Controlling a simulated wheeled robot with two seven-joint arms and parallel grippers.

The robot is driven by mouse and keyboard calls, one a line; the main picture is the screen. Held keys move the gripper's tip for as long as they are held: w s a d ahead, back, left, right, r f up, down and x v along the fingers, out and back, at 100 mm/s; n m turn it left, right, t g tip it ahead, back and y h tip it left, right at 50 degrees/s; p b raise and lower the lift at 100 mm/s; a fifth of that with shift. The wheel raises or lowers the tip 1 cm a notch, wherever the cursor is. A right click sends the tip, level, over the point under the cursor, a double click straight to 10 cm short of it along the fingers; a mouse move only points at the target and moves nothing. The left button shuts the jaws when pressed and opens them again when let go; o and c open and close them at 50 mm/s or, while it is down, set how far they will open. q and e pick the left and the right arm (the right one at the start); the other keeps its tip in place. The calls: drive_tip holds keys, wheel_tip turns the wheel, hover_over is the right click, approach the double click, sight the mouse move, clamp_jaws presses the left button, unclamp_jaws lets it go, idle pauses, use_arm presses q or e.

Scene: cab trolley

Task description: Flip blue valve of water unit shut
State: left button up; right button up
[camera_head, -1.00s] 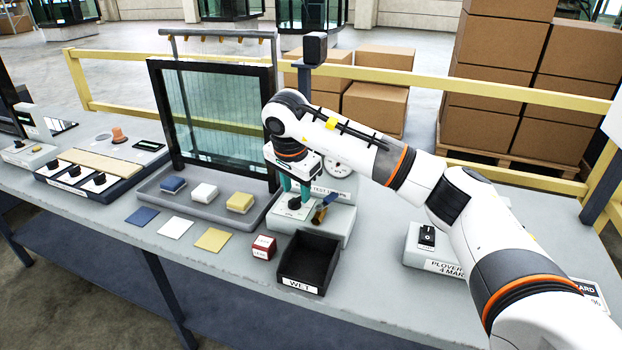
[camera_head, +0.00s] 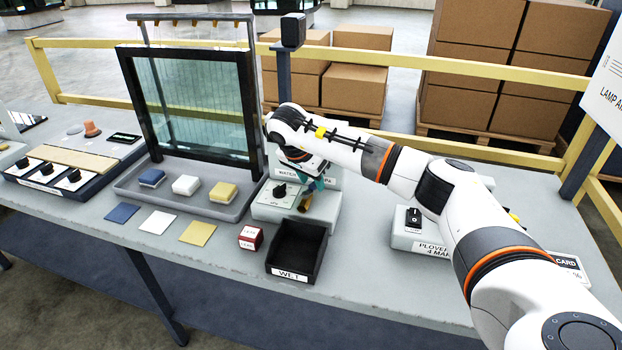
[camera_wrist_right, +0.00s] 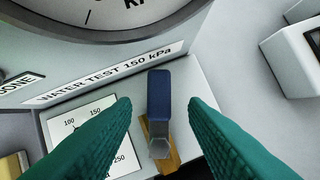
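The water unit (camera_head: 268,212) stands on the bench behind the black WET bin. In the right wrist view, its blue valve handle (camera_wrist_right: 158,92) sits on a brass body (camera_wrist_right: 170,158), beside a white scale plate and below the "WATER TEST 150 kPa" label. My right gripper (camera_wrist_right: 161,103) is open, with one teal finger on each side of the blue handle and gaps visible between. In the head view, my right gripper (camera_head: 312,183) is over the valve and hides the blue handle; some brass (camera_head: 305,204) shows below it. My left gripper is not in view.
A black knob (camera_head: 280,190) is on the unit just left of the valve. The WET bin (camera_head: 297,250) and a small red-and-white box (camera_head: 250,238) stand in front. A glass panel in a black frame (camera_head: 250,105) is at left. Bare bench lies right of the bin.

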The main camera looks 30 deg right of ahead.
drive_tip(key=shift+w+f, duration=0.1)
drive_tip(key=shift+f, duration=0.1)
drive_tip(key=shift+c, duration=0.2)
clamp_jaws()
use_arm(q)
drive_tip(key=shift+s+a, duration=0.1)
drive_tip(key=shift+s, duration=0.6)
